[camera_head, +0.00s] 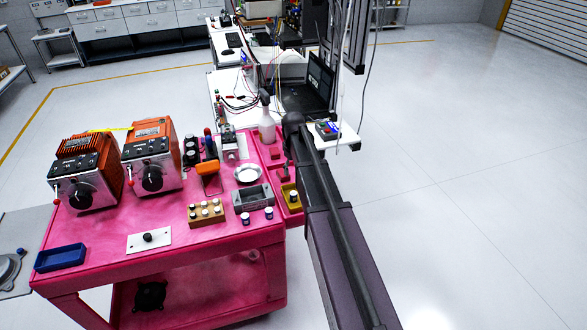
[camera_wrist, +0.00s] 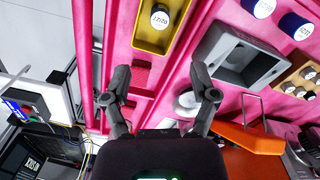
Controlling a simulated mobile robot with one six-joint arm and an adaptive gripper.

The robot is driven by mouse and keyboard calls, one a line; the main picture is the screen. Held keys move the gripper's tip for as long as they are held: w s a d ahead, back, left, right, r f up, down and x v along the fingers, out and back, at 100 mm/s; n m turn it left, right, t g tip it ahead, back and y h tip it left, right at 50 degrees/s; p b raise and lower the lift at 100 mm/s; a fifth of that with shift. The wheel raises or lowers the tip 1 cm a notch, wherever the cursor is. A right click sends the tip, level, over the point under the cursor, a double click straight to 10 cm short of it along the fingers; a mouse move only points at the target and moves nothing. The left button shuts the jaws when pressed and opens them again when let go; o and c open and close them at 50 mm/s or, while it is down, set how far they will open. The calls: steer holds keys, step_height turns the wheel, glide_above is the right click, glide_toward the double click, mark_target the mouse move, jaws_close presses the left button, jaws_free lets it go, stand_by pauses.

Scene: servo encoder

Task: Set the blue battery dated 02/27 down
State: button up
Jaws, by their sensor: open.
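A battery with a white, dated top (camera_wrist: 160,17) sits inside the yellow tray (camera_wrist: 181,42); its date is too small to read surely, and its side looks dark. In the head view it shows as a small white top (camera_head: 293,195) in the same tray (camera_head: 284,188). Two blue-sided batteries (camera_head: 245,219) (camera_head: 268,213) stand on the pink cart in front of the grey box; they also show at the wrist view's top right (camera_wrist: 297,24). My gripper (camera_wrist: 160,76) is open and empty, its fingers apart from the tray. My arm hides part of the area in the head view.
The grey open box (camera_wrist: 237,58) stands beside the yellow tray. A tan holder with several batteries (camera_head: 206,213), a round silver dish (camera_head: 248,174) and an orange item (camera_head: 208,168) are close by. A spray bottle (camera_head: 266,122) stands behind. A blue tray (camera_head: 60,258) is at the left.

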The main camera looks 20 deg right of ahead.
steer(key=s+a+m, duration=0.2)
steer(key=s+a, duration=0.3)
steer(key=s, duration=0.6)
steer(key=s+a+m, duration=0.2)
steer(key=s+a, duration=0.2)
steer(key=s, duration=0.8)
steer(key=shift+a+m, duration=0.3)
steer(key=shift+a, duration=0.05)
